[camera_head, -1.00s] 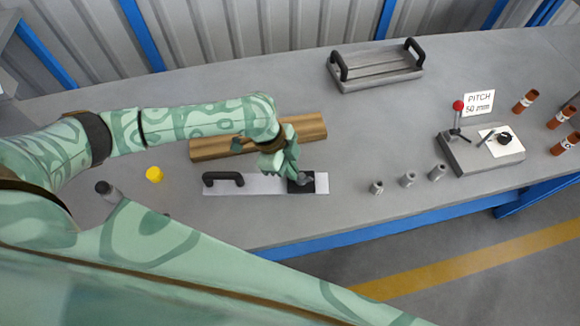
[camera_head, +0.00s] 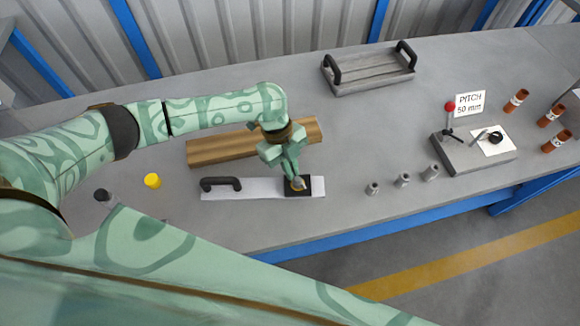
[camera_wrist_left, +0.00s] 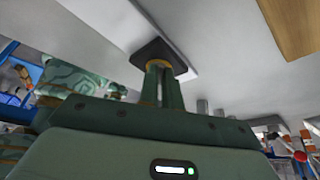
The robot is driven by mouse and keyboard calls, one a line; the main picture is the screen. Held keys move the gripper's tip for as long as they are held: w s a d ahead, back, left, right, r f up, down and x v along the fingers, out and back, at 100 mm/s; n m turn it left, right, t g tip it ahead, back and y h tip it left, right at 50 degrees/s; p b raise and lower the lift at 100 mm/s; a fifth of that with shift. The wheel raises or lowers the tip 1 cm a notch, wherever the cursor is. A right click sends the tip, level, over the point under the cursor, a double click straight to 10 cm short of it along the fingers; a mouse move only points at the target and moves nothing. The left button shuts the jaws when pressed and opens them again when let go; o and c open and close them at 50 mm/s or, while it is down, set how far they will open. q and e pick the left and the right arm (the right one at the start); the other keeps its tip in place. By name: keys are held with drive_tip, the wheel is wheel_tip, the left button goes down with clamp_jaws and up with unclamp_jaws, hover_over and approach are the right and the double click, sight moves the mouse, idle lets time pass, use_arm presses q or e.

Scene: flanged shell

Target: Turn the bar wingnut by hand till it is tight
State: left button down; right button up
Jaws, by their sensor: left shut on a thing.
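My left gripper (camera_head: 296,180) points down over the black square pad (camera_head: 317,187) at the right end of a light flat plate (camera_head: 255,188). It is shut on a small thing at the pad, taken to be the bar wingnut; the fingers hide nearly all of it. In the left wrist view the two fingers (camera_wrist_left: 163,85) come together at the dark pad (camera_wrist_left: 143,50). A bit of brassy yellow shows at the fingertips. How tight the wingnut sits cannot be seen. My right gripper is not in view.
A wooden beam (camera_head: 220,150) lies just behind the plate, and a black handle (camera_head: 221,183) rises from its left end. Several grey cylinders (camera_head: 403,180) stand to the right. Further right is a grey block (camera_head: 480,158) with a red-knobbed lever. A handled tray (camera_head: 372,78) stands behind.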

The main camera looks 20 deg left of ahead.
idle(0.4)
use_arm(q)
drive_tip(key=c, duration=1.6)
unclamp_jaws()
drive_tip(key=p+v, duration=0.4)
drive_tip(key=v, duration=1.2)
drive_tip(key=shift+r, duration=0.2)
